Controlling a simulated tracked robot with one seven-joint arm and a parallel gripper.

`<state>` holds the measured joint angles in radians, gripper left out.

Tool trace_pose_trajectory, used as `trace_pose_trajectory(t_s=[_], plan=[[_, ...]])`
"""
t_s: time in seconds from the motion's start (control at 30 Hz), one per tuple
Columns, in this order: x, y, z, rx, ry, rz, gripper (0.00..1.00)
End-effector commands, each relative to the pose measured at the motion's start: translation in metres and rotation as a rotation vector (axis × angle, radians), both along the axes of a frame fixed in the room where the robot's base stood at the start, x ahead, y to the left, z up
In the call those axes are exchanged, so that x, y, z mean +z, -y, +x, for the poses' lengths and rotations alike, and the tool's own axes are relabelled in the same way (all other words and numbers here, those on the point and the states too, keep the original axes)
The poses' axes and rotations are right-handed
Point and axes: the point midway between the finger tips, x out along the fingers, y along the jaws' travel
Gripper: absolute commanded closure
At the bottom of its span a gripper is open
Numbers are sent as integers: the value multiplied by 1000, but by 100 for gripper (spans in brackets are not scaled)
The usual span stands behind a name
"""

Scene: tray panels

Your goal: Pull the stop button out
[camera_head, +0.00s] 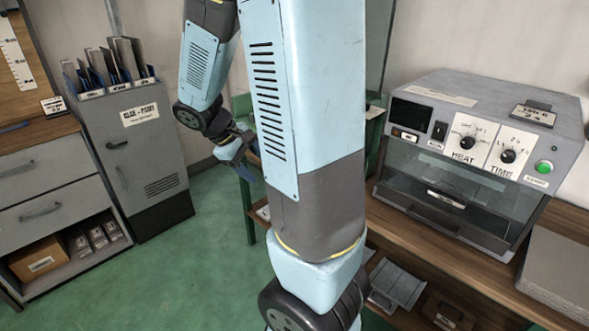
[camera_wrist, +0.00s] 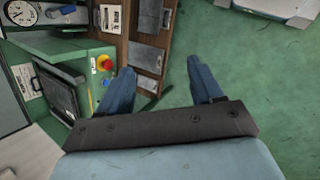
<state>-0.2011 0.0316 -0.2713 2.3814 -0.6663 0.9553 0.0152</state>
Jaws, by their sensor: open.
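The stop button (camera_wrist: 104,62) is a red mushroom knob on a yellow base, on the side of a green machine (camera_wrist: 80,47) in the wrist view. It lies left of my gripper's left finger, apart from it. I cannot tell whether the knob is pressed in or out. My gripper (camera_wrist: 160,64) has its two blue fingers wide apart with nothing between them. In the head view my gripper (camera_head: 238,157) hangs small behind my arm, near the green machine frame (camera_head: 249,190). The button is not visible in the head view; my arm covers much of that machine.
An oven with HEAT and TIME dials (camera_head: 470,150) stands on a wooden bench (camera_head: 460,245) at right. A grey cabinet (camera_head: 140,150) with upright panels and a drawer unit (camera_head: 45,190) stand at left. Green floor (camera_head: 215,235) is clear between them.

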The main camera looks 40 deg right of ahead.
Motion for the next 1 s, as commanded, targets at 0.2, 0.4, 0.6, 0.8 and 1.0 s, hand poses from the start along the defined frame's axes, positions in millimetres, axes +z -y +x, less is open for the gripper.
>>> trace_pose_trajectory(t_s=[0.2, 0.4, 0.6, 0.8, 1.0], plan=[[-38, 25, 21, 93, -163, -142, 35], [-69, 47, 38, 190, -307, -274, 35], [-98, 68, 56, 299, -452, -410, 35], [-126, 86, 73, 420, -595, -544, 35], [-152, 102, 92, 549, -740, -679, 35]])
